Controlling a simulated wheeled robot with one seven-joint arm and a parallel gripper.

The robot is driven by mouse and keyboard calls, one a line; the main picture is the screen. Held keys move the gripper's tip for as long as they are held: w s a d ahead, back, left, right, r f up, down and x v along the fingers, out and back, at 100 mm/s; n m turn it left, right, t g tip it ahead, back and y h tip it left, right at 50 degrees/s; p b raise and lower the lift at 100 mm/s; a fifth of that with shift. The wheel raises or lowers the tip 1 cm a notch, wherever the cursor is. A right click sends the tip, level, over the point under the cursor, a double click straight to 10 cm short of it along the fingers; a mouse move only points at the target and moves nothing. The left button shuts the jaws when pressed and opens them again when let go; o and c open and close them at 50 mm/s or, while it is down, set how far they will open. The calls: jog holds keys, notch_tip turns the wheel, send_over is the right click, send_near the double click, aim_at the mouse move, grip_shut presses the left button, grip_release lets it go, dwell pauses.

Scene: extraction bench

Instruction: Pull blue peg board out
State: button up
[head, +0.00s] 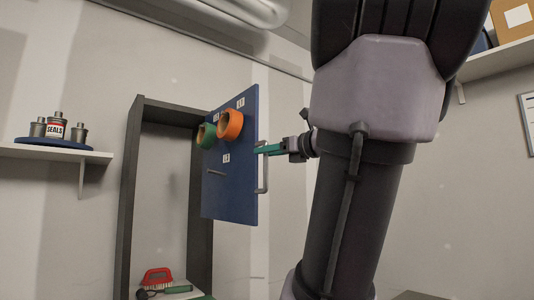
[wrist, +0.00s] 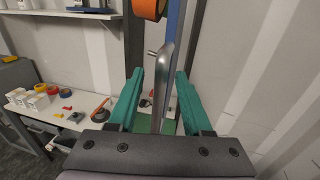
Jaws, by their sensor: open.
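The blue peg board (head: 232,180) stands upright at the right side of a dark grey frame (head: 127,200) and juts out from it. It carries a green ring (head: 206,135), an orange ring (head: 230,125), a bare peg and small white labels. A metal bar handle (head: 264,172) is on its right edge. My gripper (head: 264,149) is at the upper part of this handle. In the wrist view, the green fingers of my gripper (wrist: 157,85) are apart, with the handle (wrist: 163,82) between them. The board (wrist: 173,28) shows there edge-on.
A red brush (head: 157,277) lies at the frame's bottom. In the wrist view, a white bench (wrist: 62,122) with tape rolls and small boxes is at left. Bare wall is at right.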

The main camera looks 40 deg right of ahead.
jog(key=v, duration=1)
jog(key=shift+f, duration=0.1)
jog(key=w+a+f+n+g, duration=0.1)
jog(key=a+f+n+g, duration=0.2)
jog(key=a+f+n, duration=0.4)
jog(key=w+a+f+n+g+h, duration=0.1)
jog(key=w+a+f+n+g, duration=0.1)
jog(key=a+f+n+g, duration=0.2)
jog(key=w+a+f+n+g+h, duration=0.1)
jog(key=a+f+n+g, duration=0.2)
jog(key=a+f+n, duration=0.8)
notch_tip(320, 180, down, 2)
jog(key=n, duration=0.7)
jog(key=shift+w, duration=0.3)
